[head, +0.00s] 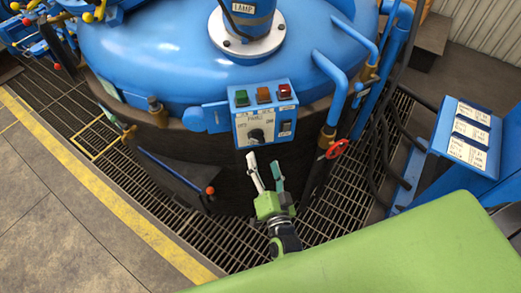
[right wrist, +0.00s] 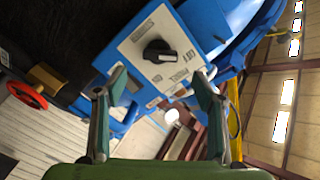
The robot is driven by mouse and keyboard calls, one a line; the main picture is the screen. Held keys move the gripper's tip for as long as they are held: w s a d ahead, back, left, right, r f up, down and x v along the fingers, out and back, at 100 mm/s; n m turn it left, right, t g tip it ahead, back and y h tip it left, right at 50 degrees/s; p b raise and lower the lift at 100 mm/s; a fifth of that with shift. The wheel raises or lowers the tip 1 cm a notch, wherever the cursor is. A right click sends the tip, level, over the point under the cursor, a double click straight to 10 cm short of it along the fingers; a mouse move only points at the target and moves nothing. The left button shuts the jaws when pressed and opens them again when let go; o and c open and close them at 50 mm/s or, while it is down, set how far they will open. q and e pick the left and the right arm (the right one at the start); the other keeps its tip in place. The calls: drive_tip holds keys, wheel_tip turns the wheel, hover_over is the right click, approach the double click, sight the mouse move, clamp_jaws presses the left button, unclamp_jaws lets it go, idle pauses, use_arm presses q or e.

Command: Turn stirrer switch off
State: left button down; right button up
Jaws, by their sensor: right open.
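A blue control box (head: 238,118) with a pale front plate is mounted on the side of the blue vessel. Its plate bears a black rotary knob (head: 257,135) and, right of it, a small dark switch (head: 286,128). The lettering is too small to tell which one is the stirrer switch. My right gripper (head: 265,163) is open and empty just below the box, fingers pointing up towards it. In the right wrist view the knob (right wrist: 160,57) lies beyond and between the open fingertips (right wrist: 160,78), apart from them. My left gripper is not in view.
Green, orange and red buttons (head: 263,95) sit on top of the box. A red valve wheel (head: 337,149) and blue pipes (head: 333,75) stand to its right. A blue labelled panel (head: 436,135) is farther right. Grating (head: 230,233) covers the floor below.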

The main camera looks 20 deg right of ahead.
drive_tip(key=shift+s+a, duration=0.1)
drive_tip(key=shift+s, duration=1.1)
drive_tip(key=s+a+f+n+g+y+b, duration=0.15)
drive_tip(key=s+f+n+g, duration=0.35)
drive_tip(key=f, duration=0.9)
drive_tip(key=s+a+f+n+g+y, duration=0.25)
drive_tip(key=s+f, duration=0.45)
drive_tip(key=f, duration=0.6)
drive_tip(key=s+d+f+n+g, duration=0.1)
drive_tip(key=s+d+f+g, duration=0.2)
drive_tip(key=s+f, duration=0.3)
drive_tip(key=s+d+f+n+g+h+b, duration=0.1)
drive_tip(key=s+d+f, duration=0.4)
drive_tip(key=s, duration=0.7)
drive_tip(key=s+d+f+n+g+h+b, duration=0.1)
drive_tip(key=s+d+f+n+g, duration=0.2)
drive_tip(key=s+f, duration=0.4)
drive_tip(key=shift+s+d+g, duration=0.45)
drive_tip(key=shift+s+g, duration=0.45)
drive_tip(key=shift+g, duration=0.35)
